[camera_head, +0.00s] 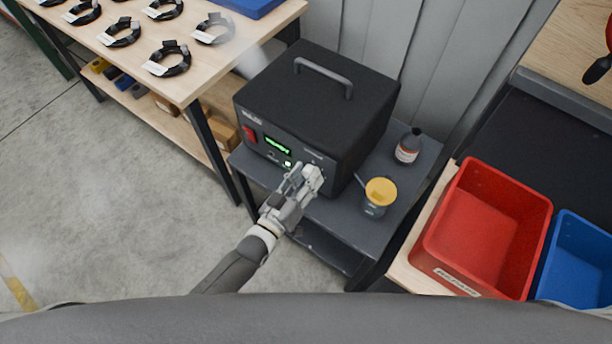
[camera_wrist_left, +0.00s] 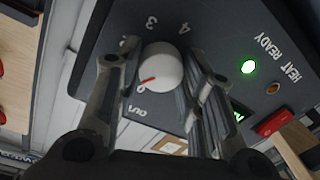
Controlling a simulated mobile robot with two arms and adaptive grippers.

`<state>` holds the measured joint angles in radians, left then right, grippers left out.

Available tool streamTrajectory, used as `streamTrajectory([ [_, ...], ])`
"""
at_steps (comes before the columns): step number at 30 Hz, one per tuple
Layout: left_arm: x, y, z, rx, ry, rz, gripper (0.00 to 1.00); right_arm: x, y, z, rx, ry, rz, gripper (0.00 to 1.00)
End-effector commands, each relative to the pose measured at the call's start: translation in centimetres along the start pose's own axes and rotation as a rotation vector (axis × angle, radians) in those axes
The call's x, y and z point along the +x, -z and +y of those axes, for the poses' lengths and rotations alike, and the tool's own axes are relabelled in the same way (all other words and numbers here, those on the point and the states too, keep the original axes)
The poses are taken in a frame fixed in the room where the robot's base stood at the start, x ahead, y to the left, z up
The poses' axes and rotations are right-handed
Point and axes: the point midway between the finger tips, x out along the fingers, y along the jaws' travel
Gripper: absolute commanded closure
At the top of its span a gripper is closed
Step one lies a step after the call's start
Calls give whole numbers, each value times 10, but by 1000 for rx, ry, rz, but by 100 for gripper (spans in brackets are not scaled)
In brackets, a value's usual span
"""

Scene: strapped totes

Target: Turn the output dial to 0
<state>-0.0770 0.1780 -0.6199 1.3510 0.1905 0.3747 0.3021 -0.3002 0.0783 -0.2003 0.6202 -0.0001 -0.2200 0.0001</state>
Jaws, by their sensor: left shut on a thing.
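The output dial (camera_wrist_left: 160,70) is a white round knob on the dark front panel of the black unit (camera_head: 315,95). In the left wrist view its red pointer mark aims left and slightly down, close to the printed 0. The numbers 2, 3 and 4 show around the knob; other marks are covered by a finger. My left gripper (camera_head: 304,180) is at the lower right of the unit's front, and in the left wrist view its fingers (camera_wrist_left: 160,82) stand on both sides of the dial, shut on it. In the head view the gripper hides the dial. My right gripper is out of view.
A green lamp (camera_wrist_left: 249,67) is lit beside the dial, and a red switch (camera_head: 249,134) is on the panel. A yellow-lidded jar (camera_head: 380,192) and a brown bottle (camera_head: 408,147) stand on the grey cart (camera_head: 335,215). A red tote (camera_head: 485,225) is at right.

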Motion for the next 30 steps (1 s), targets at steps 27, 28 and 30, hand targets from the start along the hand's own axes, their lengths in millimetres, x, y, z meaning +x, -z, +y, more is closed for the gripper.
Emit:
streamTrajectory([
  [27, -2, -3, -2, -597, 10, -45, 88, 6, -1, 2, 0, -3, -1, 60],
  [28, -2, -3, -2, -602, 11, -46, 88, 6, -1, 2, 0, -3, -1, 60],
  [30, -2, -3, -2, -611, 11, -47, 88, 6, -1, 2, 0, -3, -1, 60],
])
